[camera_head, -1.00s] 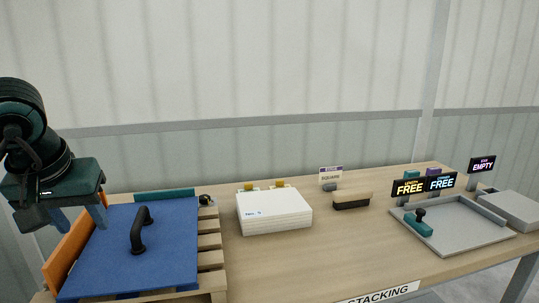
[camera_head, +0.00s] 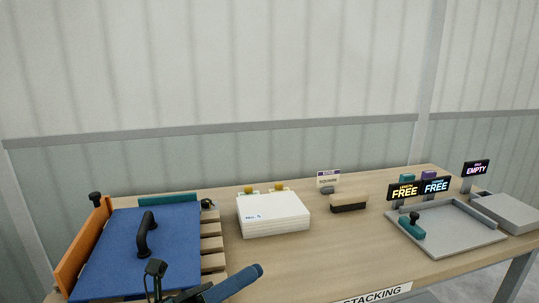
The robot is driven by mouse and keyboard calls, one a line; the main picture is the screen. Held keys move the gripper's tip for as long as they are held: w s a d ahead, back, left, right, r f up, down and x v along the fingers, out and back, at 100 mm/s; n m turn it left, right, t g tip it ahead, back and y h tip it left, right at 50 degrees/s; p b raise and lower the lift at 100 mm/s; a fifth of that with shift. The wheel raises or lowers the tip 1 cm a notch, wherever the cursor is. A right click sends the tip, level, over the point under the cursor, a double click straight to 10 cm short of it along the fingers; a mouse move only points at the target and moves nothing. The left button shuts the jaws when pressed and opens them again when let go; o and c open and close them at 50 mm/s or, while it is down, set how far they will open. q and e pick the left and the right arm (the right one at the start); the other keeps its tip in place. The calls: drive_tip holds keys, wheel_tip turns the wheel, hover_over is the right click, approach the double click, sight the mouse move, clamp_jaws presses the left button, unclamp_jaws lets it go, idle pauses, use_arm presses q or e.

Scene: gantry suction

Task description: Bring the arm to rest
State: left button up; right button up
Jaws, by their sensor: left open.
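My right gripper is not in view. The blue board (camera_head: 180,258) with a black arched handle (camera_head: 146,236) lies on a slatted wooden pallet (camera_head: 212,245) at the left.
An orange fence (camera_head: 82,247) and a teal fence (camera_head: 168,199) edge the board. A white stack of sheets (camera_head: 272,215), a brush (camera_head: 349,203) and a grey tray (camera_head: 450,236) stand on the wooden table (camera_head: 320,250). The middle of the table is clear.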

use_arm(q)
drive_tip(key=w+a+f+n+t+y, duration=0.1)
drive_tip(key=a+f+n+t+y, duration=0.15)
drive_tip(key=f+n+y, duration=0.45)
drive_tip(key=a+f+n+t+y+p, duration=0.1)
drive_tip(key=a+f+n+t+y, duration=0.2)
drive_tip(key=n, duration=0.8)
drive_tip(key=w+a+f+n+t+y, duration=0.15)
drive_tip(key=f+n+t+y, duration=0.3)
drive_tip(key=n, duration=0.45)
drive_tip(key=s+a+f+n+g+y, duration=0.1)
drive_tip(key=s+f+n+g+y, duration=0.1)
drive_tip(key=s+f+n, duration=0.3)
drive_tip(key=s+a+f+n+g+y, duration=0.2)
drive_tip(key=s+f+n+g, duration=0.2)
drive_tip(key=f, duration=0.8)
drive_tip(key=s+n, duration=0.2)
drive_tip(key=s, duration=0.1)
drive_tip(key=shift+s+a+g+p, duration=0.15)
drive_tip(key=shift+g+p, duration=0.25)
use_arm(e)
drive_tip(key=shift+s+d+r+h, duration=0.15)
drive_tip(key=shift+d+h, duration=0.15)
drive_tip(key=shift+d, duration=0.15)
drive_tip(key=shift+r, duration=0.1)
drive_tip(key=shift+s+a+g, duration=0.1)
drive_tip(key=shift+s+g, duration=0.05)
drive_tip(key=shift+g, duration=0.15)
